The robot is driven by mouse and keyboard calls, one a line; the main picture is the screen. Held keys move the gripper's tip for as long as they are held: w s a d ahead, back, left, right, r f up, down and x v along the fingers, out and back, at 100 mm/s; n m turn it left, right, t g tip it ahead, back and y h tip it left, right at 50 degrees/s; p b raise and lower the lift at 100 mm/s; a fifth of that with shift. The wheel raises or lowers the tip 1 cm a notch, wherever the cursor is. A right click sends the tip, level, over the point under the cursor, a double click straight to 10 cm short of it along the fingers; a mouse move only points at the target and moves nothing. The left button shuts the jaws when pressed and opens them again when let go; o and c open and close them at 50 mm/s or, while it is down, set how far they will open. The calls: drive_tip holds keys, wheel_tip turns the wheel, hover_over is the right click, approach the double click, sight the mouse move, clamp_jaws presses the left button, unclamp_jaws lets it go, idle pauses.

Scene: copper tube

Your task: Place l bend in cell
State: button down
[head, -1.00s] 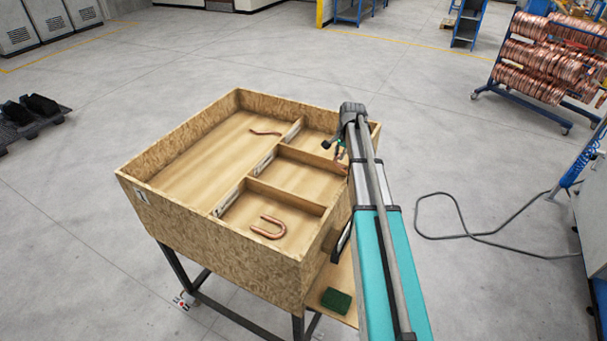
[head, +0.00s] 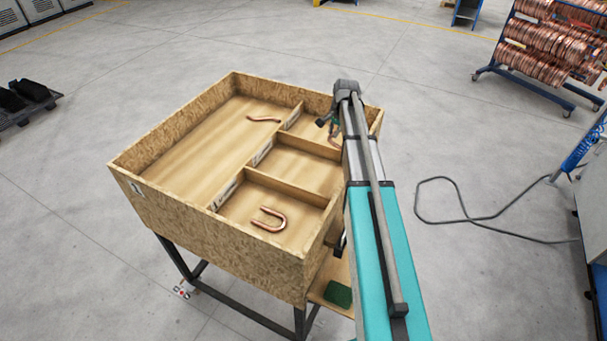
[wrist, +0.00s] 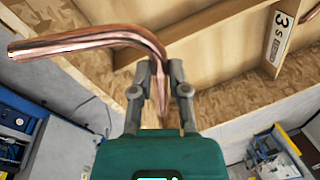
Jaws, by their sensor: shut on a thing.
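My gripper (head: 334,127) is at the back right of the wooden box, by the far right cell (head: 312,125). In the wrist view my gripper (wrist: 163,78) is shut on one leg of the copper L bend (wrist: 95,36). The other leg reaches out to the left. In the head view only a small part of the bend shows below the gripper, partly hidden by my arm. The middle right cell (head: 290,165) looks empty in its visible part. A label reading "3 S" (wrist: 281,32) is on a wooden wall in the wrist view.
A copper U bend (head: 270,220) lies in the front right cell. A slightly bent copper tube (head: 263,119) lies in the large left compartment (head: 205,150). Thin wooden dividers (head: 285,187) separate the cells. A green block (head: 338,294) sits on a low shelf.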

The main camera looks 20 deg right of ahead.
drive_tip(key=shift+s+a+f+b, duration=0.2)
drive_tip(key=shift+a+f+b, duration=0.15)
drive_tip(key=shift+f+b, duration=0.1)
drive_tip(key=s+a+f+n+b, duration=0.1)
drive_tip(key=a+f+n+b, duration=0.2)
drive_tip(key=a+f+b, duration=0.3)
drive_tip(key=shift+s+a+f+n+y+b, duration=0.3)
drive_tip(key=shift+s+a+f+n+b, duration=0.1)
drive_tip(key=shift+a, duration=0.7)
drive_tip(key=b, duration=0.6)
hover_over(310, 179)
drive_tip(key=f, duration=0.6)
drive_tip(key=shift+s+d+f, duration=0.1)
drive_tip(key=shift+s+d, duration=0.1)
drive_tip(key=shift+s, duration=0.1)
drive_tip(key=shift+f, duration=0.1)
drive_tip(key=b+x, duration=0.3)
drive_tip(key=b, duration=0.1)
drive_tip(key=shift+s+d+f, duration=0.2)
drive_tip(key=shift+s+f, duration=0.05)
drive_tip(key=shift+f, duration=0.1)
